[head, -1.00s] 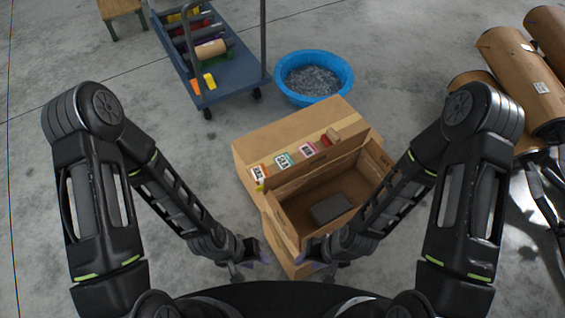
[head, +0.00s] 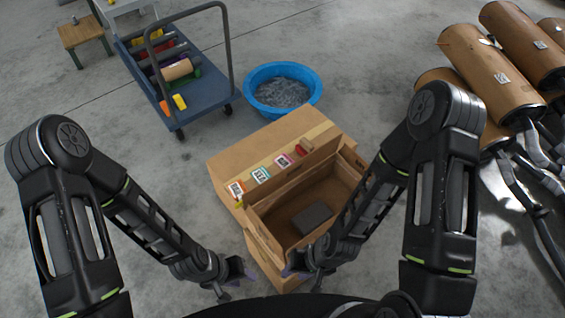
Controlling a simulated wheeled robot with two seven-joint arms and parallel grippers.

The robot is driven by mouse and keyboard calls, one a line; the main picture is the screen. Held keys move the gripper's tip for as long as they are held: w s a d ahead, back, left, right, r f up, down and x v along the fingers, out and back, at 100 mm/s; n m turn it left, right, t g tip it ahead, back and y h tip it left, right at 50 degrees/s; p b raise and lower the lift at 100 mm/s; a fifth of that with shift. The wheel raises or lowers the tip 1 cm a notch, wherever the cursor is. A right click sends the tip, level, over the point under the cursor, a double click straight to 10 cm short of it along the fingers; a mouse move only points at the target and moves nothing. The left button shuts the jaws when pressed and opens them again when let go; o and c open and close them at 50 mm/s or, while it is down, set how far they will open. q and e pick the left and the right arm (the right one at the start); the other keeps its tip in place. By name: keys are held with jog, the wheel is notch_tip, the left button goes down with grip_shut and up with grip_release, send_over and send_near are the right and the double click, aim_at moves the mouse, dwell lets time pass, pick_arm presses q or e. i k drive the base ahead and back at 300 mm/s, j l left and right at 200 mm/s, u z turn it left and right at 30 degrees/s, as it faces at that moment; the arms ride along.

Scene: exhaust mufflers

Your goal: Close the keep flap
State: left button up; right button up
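An open cardboard box (head: 262,233) stands at the centre front, with a dark grey block (head: 312,217) on its inner floor. I cannot tell which panel is the keep flap. My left gripper (head: 233,280) hangs just left of the box's front left side, empty, with its fingers apart. My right gripper (head: 300,265) is at the box's near edge. Its forearm covers the right side of the box, and I cannot tell whether its fingers are closed or touching cardboard.
A taped cardboard surface (head: 262,138) lies behind the labels. A blue tub (head: 313,88) of grey scraps stands beyond it. A blue trolley (head: 208,93) with coloured parts is at the upper left, near a wooden stool (head: 84,32). Brown mufflers (head: 490,62) are piled on the right.

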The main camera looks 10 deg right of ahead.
aim_at(259, 225)
jog(key=k+j+u, duration=0.2)
jog(key=j, duration=0.5)
jog(key=j+u, duration=0.25)
jog(key=j, duration=0.45)
